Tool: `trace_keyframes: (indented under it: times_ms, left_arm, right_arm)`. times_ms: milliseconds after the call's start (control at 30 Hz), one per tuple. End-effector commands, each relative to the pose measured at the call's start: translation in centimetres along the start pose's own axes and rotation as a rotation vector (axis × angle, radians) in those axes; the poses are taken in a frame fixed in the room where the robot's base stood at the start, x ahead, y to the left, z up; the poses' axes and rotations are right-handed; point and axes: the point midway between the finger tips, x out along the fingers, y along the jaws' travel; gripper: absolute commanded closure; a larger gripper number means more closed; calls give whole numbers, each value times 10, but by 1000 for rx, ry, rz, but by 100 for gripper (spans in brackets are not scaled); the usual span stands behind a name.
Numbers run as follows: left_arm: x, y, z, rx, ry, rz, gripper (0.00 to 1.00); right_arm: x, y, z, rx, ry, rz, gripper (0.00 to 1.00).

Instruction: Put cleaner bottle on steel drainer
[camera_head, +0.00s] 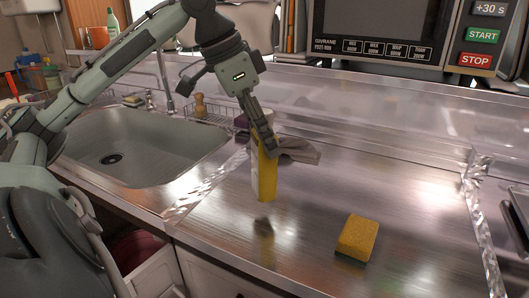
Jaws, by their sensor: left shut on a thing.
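A yellow cleaner bottle (265,182) is upright in the middle of the view. My left gripper (264,140) is shut on its upper part from above, and the fingers hide its top. The bottle seems to hang a little above the steel drainer, with a dark shadow or reflection below it. The steel drainer (300,215) is the shiny metal counter right of the sink, with raised clear-looking edges. My right gripper is not in view.
A yellow sponge (357,237) lies on the drainer to the right of the bottle. The sink (140,150) is at left with a faucet (165,80) behind. A microwave (385,30) stands at the back.

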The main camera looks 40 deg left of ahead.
Motion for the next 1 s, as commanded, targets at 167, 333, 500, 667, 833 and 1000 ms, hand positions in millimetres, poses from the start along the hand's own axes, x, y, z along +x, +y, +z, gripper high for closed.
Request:
trace_keyframes:
  times_ms: [167,333,500,667,833,1000]
  left_arm:
    - [21,2,8,-2,1,6,100]
    - [36,1,14,-2,2,1,100]
    - [37,0,15,-1,3,-1,100]
    - [38,0,15,-1,2,-1,100]
    - [39,1,16,-1,0,0,36]
    - [39,1,16,-1,0,0,27]
  right_arm:
    - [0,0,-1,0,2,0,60]
    - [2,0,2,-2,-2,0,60]
    - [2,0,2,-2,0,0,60]
    - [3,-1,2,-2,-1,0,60]
    - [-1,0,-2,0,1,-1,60]
    - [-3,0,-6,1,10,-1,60]
